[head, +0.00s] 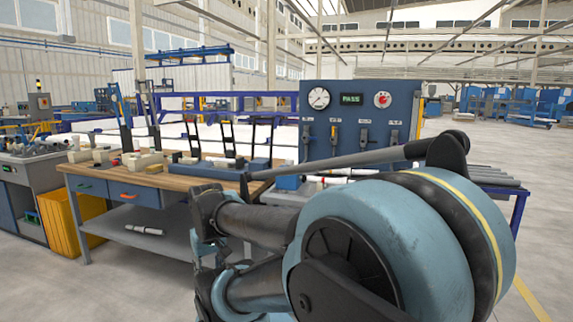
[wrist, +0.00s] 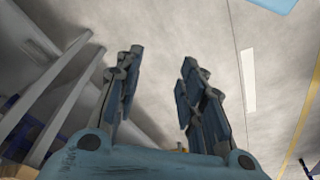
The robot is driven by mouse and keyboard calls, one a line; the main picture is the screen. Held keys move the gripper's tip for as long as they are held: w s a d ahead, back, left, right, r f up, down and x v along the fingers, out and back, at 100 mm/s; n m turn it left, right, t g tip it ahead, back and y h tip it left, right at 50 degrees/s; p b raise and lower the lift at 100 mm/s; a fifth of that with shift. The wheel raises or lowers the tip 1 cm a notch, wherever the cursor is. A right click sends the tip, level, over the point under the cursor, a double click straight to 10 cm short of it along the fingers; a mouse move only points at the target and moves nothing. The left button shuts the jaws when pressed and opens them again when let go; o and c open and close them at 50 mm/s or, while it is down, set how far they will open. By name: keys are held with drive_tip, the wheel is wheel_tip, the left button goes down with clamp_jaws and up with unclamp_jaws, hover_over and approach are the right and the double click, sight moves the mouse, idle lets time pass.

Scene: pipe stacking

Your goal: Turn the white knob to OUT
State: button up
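A blue control panel (head: 358,157) stands upright behind the workbench in the head view. It carries a round white gauge (head: 319,97), a green PASS display (head: 351,99) and a red round control with a pale ring (head: 382,100). I cannot make out a white knob or an OUT mark. In the wrist view my gripper (wrist: 162,58) is open and empty, its two blue fingers apart over bare grey floor, away from the panel.
A wooden-topped workbench (head: 150,180) with blue drawers and several pale fittings stands left of the panel. A yellow bin (head: 62,219) is at its left. Grey pipes (head: 485,178) lie on a blue rack at right. My arm fills the front right. The right floor is clear.

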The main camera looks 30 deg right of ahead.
drive_tip(key=shift+o, duration=1)
drive_tip(key=shift+d+r+h, duration=0.3)
drive_tip(key=shift+d+r, duration=0.2)
drive_tip(key=shift+r, duration=0.05)
drive_tip(key=n+t+h, duration=0.6)
drive_tip(key=n+h, duration=1)
drive_tip(key=n, duration=0.7)
approach(287, 162)
drive_tip(key=x, duration=1.2)
drive_tip(key=shift+c, duration=0.2)
drive_tip(key=shift+w, duration=0.1)
drive_tip(key=c, duration=1)
